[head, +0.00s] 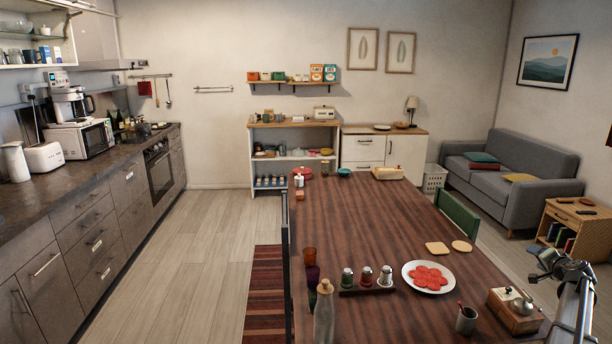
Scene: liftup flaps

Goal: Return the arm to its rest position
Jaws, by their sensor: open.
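My arm comes in at the lower right edge as a slim metal link. My gripper (547,259) is small at its far end, to the right of the dining table (350,235) in the picture. The gripper is open, and nothing shows between its fingers, though the detail is small. The wall cabinet (62,52) at the upper left stands open, with dishes and small boxes visible inside. A raised flap edge (92,8) shows above it, partly cut off by the frame.
A plate of red slices (428,277), a shaker rack (367,289), a bottle (324,314) and a wooden grinder (514,312) stand on the table's near part. A green chair (458,216) and grey sofa (511,177) are at the right.

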